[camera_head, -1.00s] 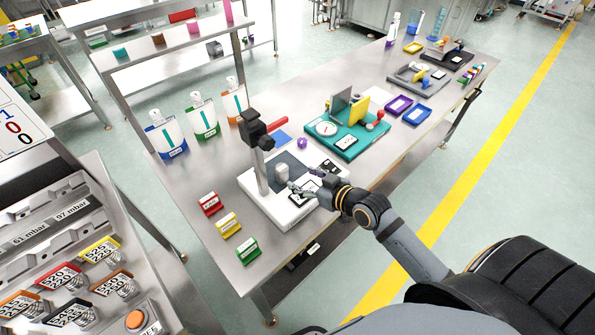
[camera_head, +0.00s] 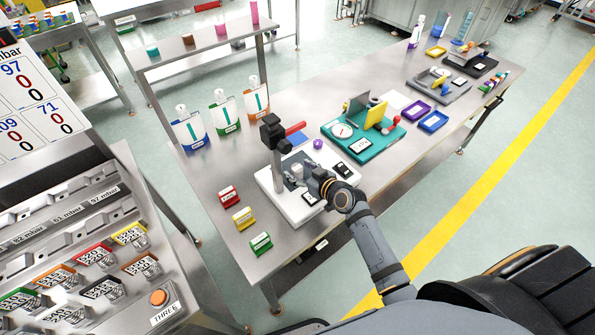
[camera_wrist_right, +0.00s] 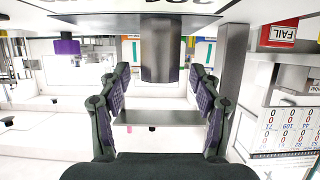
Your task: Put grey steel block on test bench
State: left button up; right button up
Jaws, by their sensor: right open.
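The grey steel block (camera_head: 297,169), a short upright cylinder, stands on the dark pad of a white-based test stand (camera_head: 296,215) on the steel bench (camera_head: 205,184). My right gripper (camera_head: 306,182) is open beside the block, on its near side, with its fingers low over the white base. In the right wrist view, which is upside down, the block (camera_wrist_right: 160,50) lies centred ahead of the two open fingers (camera_wrist_right: 158,85), and I see nothing held between them. In the head view the fingertips are small and partly hidden by the wrist. My left gripper is not in view.
The stand's black head (camera_head: 272,132) and post rise behind the block. Red (camera_head: 229,195), yellow (camera_head: 243,217) and green (camera_head: 260,243) signs stand to the left. A teal fixture (camera_head: 361,150) lies to the right. Several pouches (camera_head: 225,115) stand at the back left.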

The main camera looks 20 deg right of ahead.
jog(key=shift+x, duration=1)
jog(key=shift+s+d, duration=0.1)
jog(key=shift+c, duration=1)
grip_shut()
